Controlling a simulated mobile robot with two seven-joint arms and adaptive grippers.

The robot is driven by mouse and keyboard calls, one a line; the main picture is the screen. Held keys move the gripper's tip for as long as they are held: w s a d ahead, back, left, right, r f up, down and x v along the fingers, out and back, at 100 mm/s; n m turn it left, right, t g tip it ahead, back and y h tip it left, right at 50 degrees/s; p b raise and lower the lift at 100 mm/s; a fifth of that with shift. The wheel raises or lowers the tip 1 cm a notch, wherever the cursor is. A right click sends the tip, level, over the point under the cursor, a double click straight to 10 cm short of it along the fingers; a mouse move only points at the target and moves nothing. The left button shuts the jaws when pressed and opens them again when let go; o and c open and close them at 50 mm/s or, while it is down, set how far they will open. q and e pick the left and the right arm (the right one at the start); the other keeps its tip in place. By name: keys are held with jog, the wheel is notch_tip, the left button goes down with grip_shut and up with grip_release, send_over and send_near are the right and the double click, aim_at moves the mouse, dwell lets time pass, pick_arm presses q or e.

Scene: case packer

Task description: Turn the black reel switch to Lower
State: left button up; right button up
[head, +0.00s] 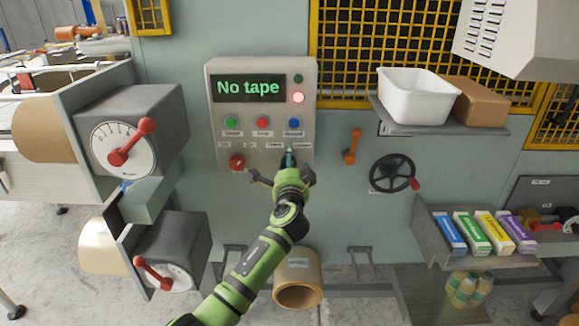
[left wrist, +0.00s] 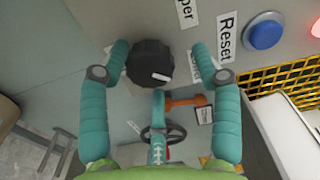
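The black reel switch (left wrist: 150,63) is a round dark knob with a white mark on its face, seen in the left wrist view. The two teal fingers of my left gripper (left wrist: 160,52) stand apart, one on each side of the knob; I cannot tell whether either touches it. In the head view my left gripper (head: 284,168) is at the lower right of the grey control box (head: 212,105), covering most of the switch. Labels seemingly reading Upper and Lower sit above it. The switch's exact setting cannot be read. My right gripper is not in view.
A red knob (head: 237,162) is left of the gripper. Above are green, red and blue (head: 294,123) buttons and a "No tape" display (head: 248,88). To the right are an orange lever (head: 353,147) and a black handwheel (head: 391,160). A cardboard tube (head: 298,292) lies below.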

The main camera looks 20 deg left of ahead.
pick_arm(q)
jog(key=shift+f, duration=0.15)
jog(key=v, duration=1.2)
jog(key=shift+s, duration=0.1)
